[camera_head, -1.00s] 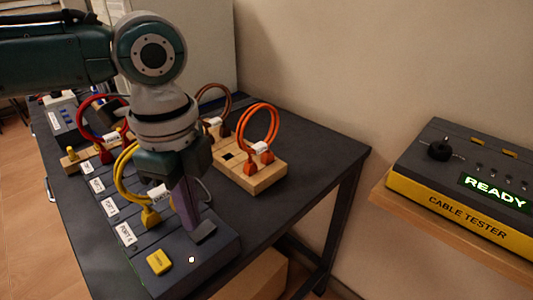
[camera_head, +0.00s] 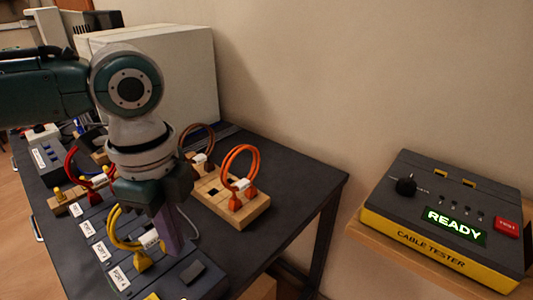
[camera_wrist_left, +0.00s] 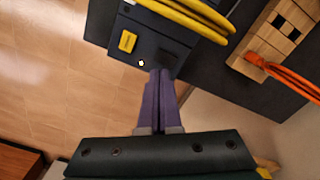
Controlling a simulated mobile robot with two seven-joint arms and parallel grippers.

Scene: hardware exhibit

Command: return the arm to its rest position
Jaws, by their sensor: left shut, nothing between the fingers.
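My left arm comes in from the left in the head view, bent at a round joint, with its hand pointing down. My left gripper (camera_head: 172,252) is shut and empty, its purple fingers together above the port panel (camera_head: 160,275). In the left wrist view the shut fingertips (camera_wrist_left: 160,74) show in front of the panel's near end, close to a small white dot. My right gripper is in neither view.
An orange cable (camera_head: 236,180) stands in a wooden block (camera_head: 240,211) to the right of the hand. Red and brown cables stand farther back. The cable tester (camera_head: 430,262), showing READY, sits on a shelf at right. A large light-grey box (camera_head: 180,75) stands behind the arm.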

